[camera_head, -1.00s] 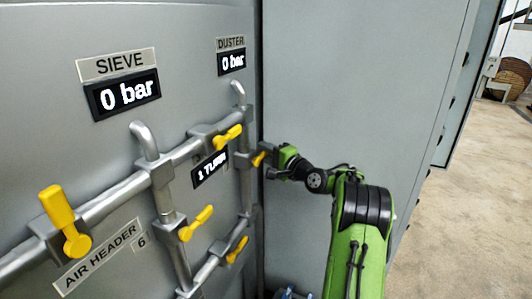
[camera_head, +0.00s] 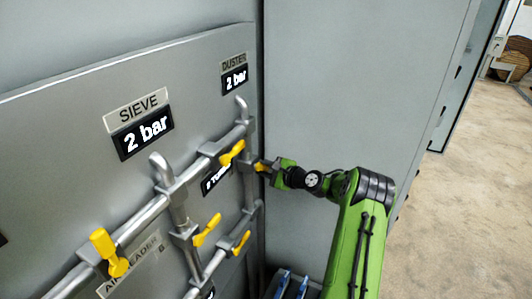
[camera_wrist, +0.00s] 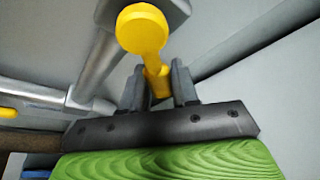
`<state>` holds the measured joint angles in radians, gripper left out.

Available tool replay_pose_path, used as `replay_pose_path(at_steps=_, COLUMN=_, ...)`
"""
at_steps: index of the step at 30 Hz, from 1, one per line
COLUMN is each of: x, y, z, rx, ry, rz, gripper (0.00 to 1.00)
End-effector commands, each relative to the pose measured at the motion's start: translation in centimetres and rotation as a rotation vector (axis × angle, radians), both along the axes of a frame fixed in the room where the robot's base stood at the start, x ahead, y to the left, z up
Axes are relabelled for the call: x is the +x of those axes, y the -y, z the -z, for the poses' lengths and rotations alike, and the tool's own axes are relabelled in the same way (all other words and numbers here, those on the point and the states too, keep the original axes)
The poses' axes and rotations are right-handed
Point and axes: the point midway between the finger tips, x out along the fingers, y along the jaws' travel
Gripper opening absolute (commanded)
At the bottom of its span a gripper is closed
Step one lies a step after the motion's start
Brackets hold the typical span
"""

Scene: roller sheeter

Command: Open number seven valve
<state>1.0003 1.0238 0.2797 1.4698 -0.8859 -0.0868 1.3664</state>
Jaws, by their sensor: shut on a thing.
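My gripper (camera_head: 272,167) is at the far right end of the pipework, shut on a small yellow valve handle (camera_head: 261,167). In the wrist view the handle (camera_wrist: 143,32) has a round knob, and its narrow stem passes between the two dark fingers of my gripper (camera_wrist: 160,86). No number is readable on this valve. The sieve gauge (camera_head: 143,138) and the duster gauge (camera_head: 235,79) both read 2 bar. A small display (camera_head: 217,180) beside the pipe is partly hidden by the pipework and hard to read.
Other yellow handles sit close by on the pipes: one upper (camera_head: 231,153), two lower (camera_head: 206,230) (camera_head: 241,242), and a large one at left (camera_head: 108,252). Open floor (camera_head: 470,170) lies farther right.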

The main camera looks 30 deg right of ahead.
Motion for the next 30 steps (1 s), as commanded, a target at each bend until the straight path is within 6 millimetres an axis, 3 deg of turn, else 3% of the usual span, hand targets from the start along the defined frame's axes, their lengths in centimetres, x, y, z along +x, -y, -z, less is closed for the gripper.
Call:
replay_pose_path(at_steps=18, x=-1.2, y=-1.7, z=1.7, rx=0.495, ry=-0.295, rz=0.002, gripper=0.0)
replay_pose_path(at_steps=30, x=-1.9, y=-3.0, z=2.1, rx=0.703, ry=-0.416, rz=0.002, gripper=0.0)
